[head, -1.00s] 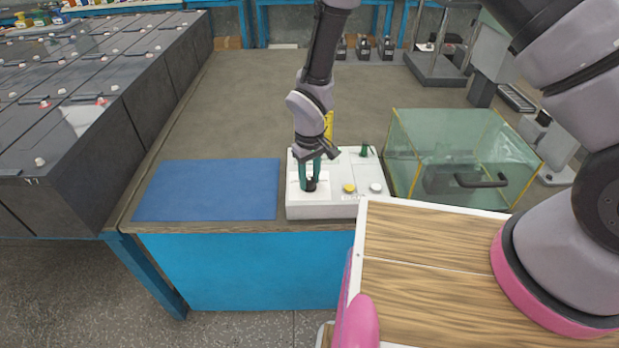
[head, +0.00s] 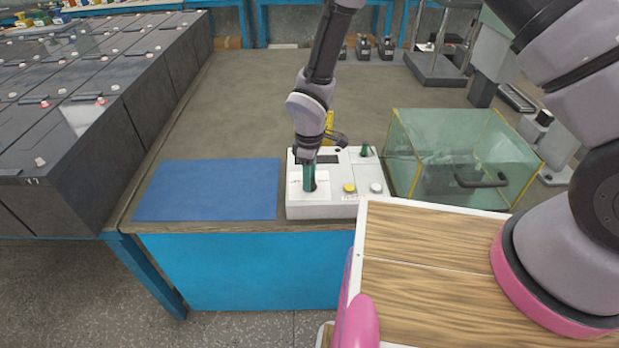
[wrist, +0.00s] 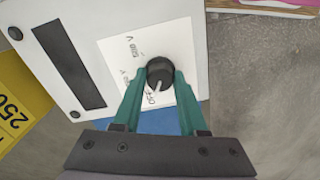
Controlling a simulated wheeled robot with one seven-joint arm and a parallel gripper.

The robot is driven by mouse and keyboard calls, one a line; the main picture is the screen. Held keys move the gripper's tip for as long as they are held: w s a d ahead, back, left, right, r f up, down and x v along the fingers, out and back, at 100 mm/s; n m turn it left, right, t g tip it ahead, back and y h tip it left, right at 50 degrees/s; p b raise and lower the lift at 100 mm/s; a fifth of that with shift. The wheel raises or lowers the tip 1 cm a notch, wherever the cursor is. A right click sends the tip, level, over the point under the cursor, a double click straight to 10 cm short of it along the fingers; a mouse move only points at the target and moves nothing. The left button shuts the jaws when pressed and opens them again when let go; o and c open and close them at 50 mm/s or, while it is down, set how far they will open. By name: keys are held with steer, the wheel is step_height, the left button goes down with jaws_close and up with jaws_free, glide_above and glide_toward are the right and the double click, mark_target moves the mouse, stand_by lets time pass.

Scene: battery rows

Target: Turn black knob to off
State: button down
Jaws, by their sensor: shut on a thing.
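The black knob (wrist: 160,72) sits on a white label panel of the white box (head: 328,208).
The box also carries a yellow button (head: 349,188), a white button (head: 376,187) and a green part (head: 366,151). A blue mat (head: 210,190) lies to its left. A glass case (head: 440,150) stands close on its right.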

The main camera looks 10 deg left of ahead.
stand_by(0.4)
steer(key=shift+c, duration=2.2)
jaws_free()
step_height(320, 180, up, 11)
steer(key=shift+w, duration=0.1)
